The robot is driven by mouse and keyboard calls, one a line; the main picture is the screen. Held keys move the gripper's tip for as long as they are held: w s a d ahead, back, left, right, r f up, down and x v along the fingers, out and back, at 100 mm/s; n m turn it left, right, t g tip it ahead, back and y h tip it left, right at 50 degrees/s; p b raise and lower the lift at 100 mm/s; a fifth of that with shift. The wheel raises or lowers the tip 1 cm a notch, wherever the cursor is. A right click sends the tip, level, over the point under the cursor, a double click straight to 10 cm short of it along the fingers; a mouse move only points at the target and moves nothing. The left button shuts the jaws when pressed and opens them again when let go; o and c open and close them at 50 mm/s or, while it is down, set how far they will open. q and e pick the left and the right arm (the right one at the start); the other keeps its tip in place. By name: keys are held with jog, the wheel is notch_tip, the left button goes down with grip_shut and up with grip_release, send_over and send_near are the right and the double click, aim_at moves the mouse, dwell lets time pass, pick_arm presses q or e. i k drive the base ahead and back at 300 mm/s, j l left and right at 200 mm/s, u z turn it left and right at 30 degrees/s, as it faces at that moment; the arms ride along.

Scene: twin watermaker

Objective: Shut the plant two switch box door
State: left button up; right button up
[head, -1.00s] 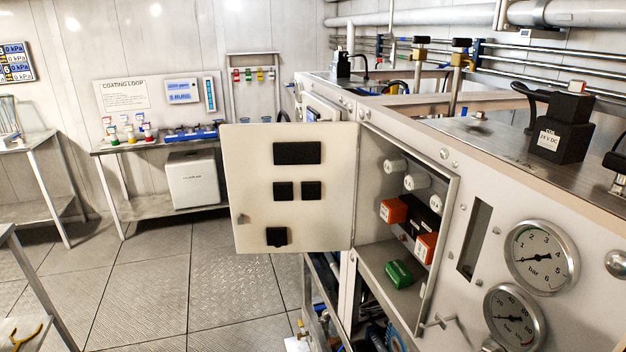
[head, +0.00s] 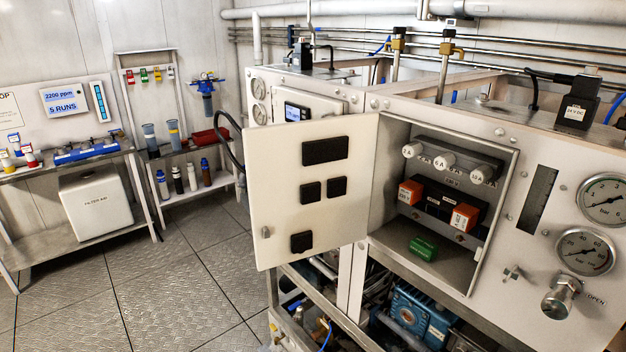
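The switch box door (head: 285,200) is a white panel with several black rectangular parts and a small latch near its lower left edge. It stands wide open, swung out to the left of the switch box (head: 460,270). Inside the open box are white round fuse holders (head: 443,161), orange relays (head: 465,217), black parts between them and a green block (head: 423,247). I cannot read a label saying which plant this box belongs to. Neither of my grippers shows in the head view.
Pressure gauges (head: 586,251) and a valve knob (head: 560,299) sit on the panel to the right. A blue pump (head: 420,315) is in the frame below. A bench with a white filter box (head: 95,204) stands at the left. The floor (head: 190,290) left of the door is clear.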

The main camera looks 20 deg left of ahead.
aim_at(310, 182)
jog(key=i+j+z, duration=0.1)
jog(key=j+z, duration=0.3)
jog(key=j, duration=0.4)
jog(key=j+z, duration=0.35)
jog(key=j, duration=0.4)
jog(key=j+z, duration=0.4)
jog(key=j, duration=0.4)
jog(key=i+j+z, duration=0.15)
jog(key=j+z, duration=0.3)
jog(key=j, duration=0.2)
jog(key=j+z, duration=0.4)
jog(key=j, duration=0.3)
jog(key=i, duration=0.05)
